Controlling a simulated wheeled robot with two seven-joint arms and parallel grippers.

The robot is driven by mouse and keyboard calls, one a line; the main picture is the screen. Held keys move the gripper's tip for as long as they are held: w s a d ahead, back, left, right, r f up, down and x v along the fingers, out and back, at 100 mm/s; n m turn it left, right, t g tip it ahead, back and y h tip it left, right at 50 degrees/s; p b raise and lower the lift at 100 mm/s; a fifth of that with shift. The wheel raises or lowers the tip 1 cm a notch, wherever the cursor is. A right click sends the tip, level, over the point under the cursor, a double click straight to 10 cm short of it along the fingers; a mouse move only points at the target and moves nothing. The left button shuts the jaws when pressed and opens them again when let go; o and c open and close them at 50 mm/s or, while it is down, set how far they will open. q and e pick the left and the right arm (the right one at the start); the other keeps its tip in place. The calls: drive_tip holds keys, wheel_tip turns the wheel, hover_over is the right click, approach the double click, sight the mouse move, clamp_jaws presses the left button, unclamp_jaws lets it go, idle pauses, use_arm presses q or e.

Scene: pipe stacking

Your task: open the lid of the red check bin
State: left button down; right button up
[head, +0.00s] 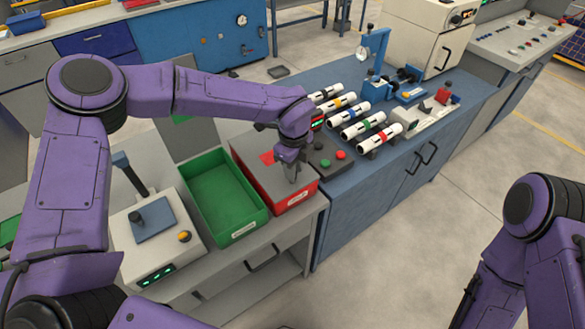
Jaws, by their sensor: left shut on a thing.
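The red check bin (297,203) stands on the bench near the middle of the head view, with a white label on its front. Its grey lid (256,178) lies over the top and looks closed, with a red patch on it. My left gripper (292,175) reaches down onto the lid's front right part. It is shut on the lid, most likely at a handle, which the fingers hide. My right arm is at the right edge, and its gripper is out of view.
An open, empty green bin (222,198) stands left of the red bin. Further left is a white device (155,238) with a lever. Right of the red bin is a button box (325,155), then several white pipes with coloured bands (362,130) on the blue bench.

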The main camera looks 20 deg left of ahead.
use_arm(q)
drive_tip(key=shift+s+a+f, duration=0.25)
drive_tip(key=shift+s+f, duration=0.05)
drive_tip(key=shift+f, duration=0.4)
drive_tip(key=shift+w+r+p, duration=0.15)
drive_tip(key=shift+r+p, duration=0.15)
drive_tip(key=shift+r, duration=0.1)
drive_tip(key=c, duration=1.4)
unclamp_jaws()
drive_tip(key=shift+a, duration=0.1)
drive_tip(key=shift+c, duration=0.2)
drive_tip(key=o, duration=0.3)
drive_tip(key=shift+w+f+g, duration=0.15)
drive_tip(key=shift+w+g, duration=0.05)
drive_tip(key=shift+g, duration=0.1)
drive_tip(key=shift+o, duration=1.4)
drive_tip(key=shift+w+d+f, duration=0.1)
drive_tip(key=shift+w+d, duration=0.1)
drive_tip(key=shift+w, duration=0.05)
drive_tip(key=shift+s+a, duration=0.25)
use_arm(e)
drive_tip(key=shift+w+d+f, duration=0.1)
drive_tip(key=shift+w+d, duration=0.05)
drive_tip(key=shift+w, duration=0.5)
